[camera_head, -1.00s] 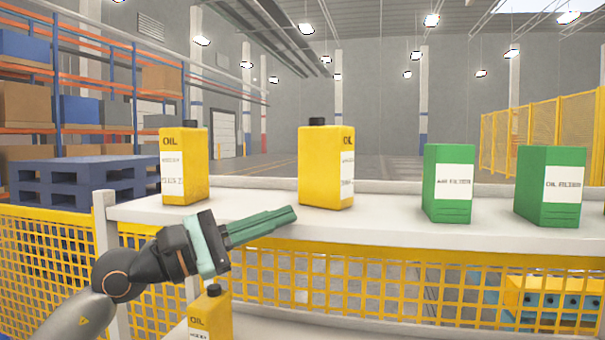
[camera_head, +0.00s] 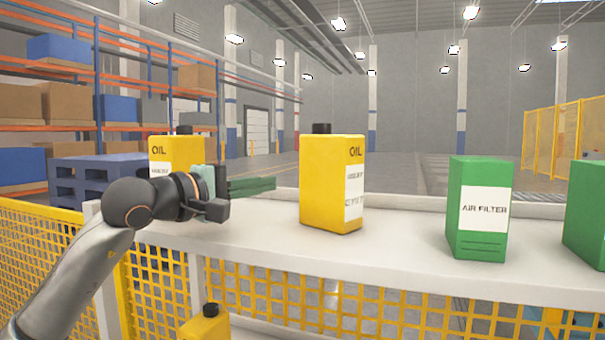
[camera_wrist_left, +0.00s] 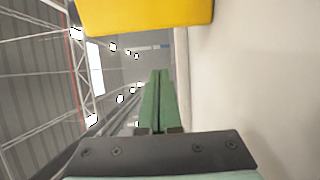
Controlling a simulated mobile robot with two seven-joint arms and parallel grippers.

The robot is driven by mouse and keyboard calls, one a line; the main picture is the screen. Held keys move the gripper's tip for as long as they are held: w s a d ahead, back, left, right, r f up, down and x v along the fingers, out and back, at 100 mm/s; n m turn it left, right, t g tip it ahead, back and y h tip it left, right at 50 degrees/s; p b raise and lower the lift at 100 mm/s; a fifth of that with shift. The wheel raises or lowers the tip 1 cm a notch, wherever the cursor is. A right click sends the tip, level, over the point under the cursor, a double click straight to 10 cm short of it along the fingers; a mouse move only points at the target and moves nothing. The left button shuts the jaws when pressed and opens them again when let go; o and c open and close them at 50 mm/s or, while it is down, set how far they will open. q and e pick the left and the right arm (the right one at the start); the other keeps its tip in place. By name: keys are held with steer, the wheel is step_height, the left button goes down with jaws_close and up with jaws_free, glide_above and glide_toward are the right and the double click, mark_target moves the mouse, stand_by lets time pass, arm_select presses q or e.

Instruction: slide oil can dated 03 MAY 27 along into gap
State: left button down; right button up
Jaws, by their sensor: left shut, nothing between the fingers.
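Two yellow oil cans with black caps stand upright on the white shelf (camera_head: 400,240). The left oil can (camera_head: 168,150) is partly hidden behind my left arm and gripper. The middle oil can (camera_head: 328,185) is in full view; the date on its label is too small to read. My left gripper (camera_head: 272,185), with green fingers, is shut and empty. In the head view its fingertips point right, toward the middle can, with a small gap between them. In the left wrist view the shut fingers (camera_wrist_left: 157,90) are beside a yellow can (camera_wrist_left: 145,15). My right gripper is not in view.
A green air filter box (camera_head: 480,210) and another green box (camera_head: 588,215) stand farther right on the shelf. Bare shelf lies between the middle can and the air filter. Another yellow can (camera_head: 205,325) is on a lower level. Yellow mesh (camera_head: 350,295) hangs below the shelf.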

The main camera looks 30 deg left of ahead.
mark_target(301, 185)
arm_select(q)
steer(key=w+p, duration=0.1)
steer(key=w, duration=0.2)
steer(key=w+d+p, duration=0.1)
steer(key=w, duration=0.3)
steer(key=shift+d+r, duration=0.2)
steer(key=shift+s+d+f, duration=0.1)
steer(key=shift+s+d, duration=0.3)
steer(key=shift+d, duration=0.2)
steer(key=shift+s+d+f, duration=0.1)
steer(key=shift+s+d, duration=0.3)
steer(key=shift+d, duration=0.15)
steer(key=shift+s+d, duration=0.3)
steer(key=shift+d, duration=0.25)
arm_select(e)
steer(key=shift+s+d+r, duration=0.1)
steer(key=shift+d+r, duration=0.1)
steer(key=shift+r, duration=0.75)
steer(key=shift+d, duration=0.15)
